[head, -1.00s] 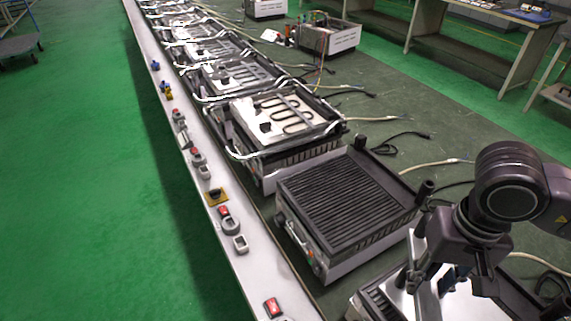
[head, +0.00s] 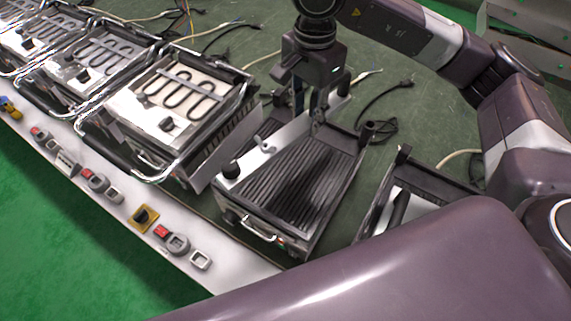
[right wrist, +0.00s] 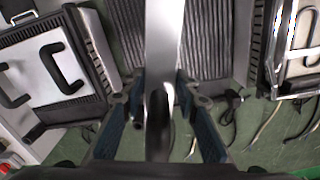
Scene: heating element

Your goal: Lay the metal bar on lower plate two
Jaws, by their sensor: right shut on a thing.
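My right gripper (head: 309,112) points down at the back left edge of the ribbed dark lower plate (head: 305,190). It is shut on the metal bar (head: 284,136), a flat silver strip with a small curved handle and a black knob. The bar lies along the left side of the plate's ribs; whether it touches them I cannot tell. In the right wrist view the fingers (right wrist: 160,105) close around the handle, and the bar (right wrist: 165,40) runs up the middle with ribs on both sides. My left gripper is not in view.
To the left stands a grill unit with a heating coil (head: 185,92), with more units beyond. To the right is another unit with a pale plate and dark handle (head: 400,208). Switches (head: 178,243) lie on the white front ledge (head: 225,275). Loose cables lie behind.

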